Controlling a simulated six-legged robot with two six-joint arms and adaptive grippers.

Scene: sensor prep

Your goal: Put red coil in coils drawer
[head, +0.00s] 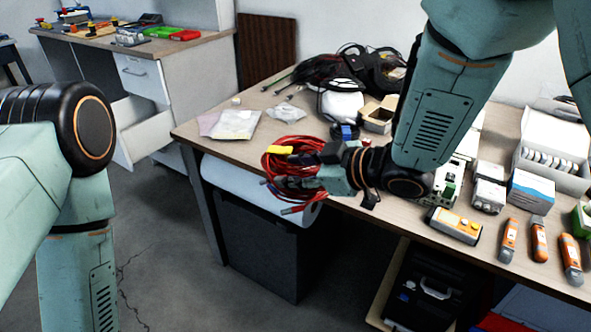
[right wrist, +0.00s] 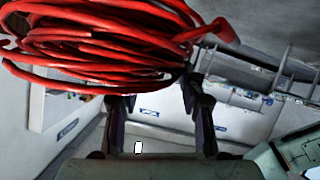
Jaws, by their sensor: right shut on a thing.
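The red coil (head: 283,185) is a bundle of red cable with a yellow tag, at the table's front left edge in the head view. My right gripper (head: 325,165) is shut on its right side. In the right wrist view the coil (right wrist: 100,45) fills the upper left, at the tips of my dark gripper fingers (right wrist: 160,105). An open white drawer (head: 140,135) sticks out of the cabinet at the back left, well away from the coil. I cannot read a label on it. My left arm enters at the left; its gripper is out of view.
The table (head: 195,135) holds bags, black cables (head: 345,70), boxes and orange-grey tools (head: 540,240). A paper roll (head: 250,190) and a dark bin (head: 260,250) are below it. Grey floor (head: 190,270) lies clear between table and cabinet. A closed drawer (head: 142,75) is above the open one.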

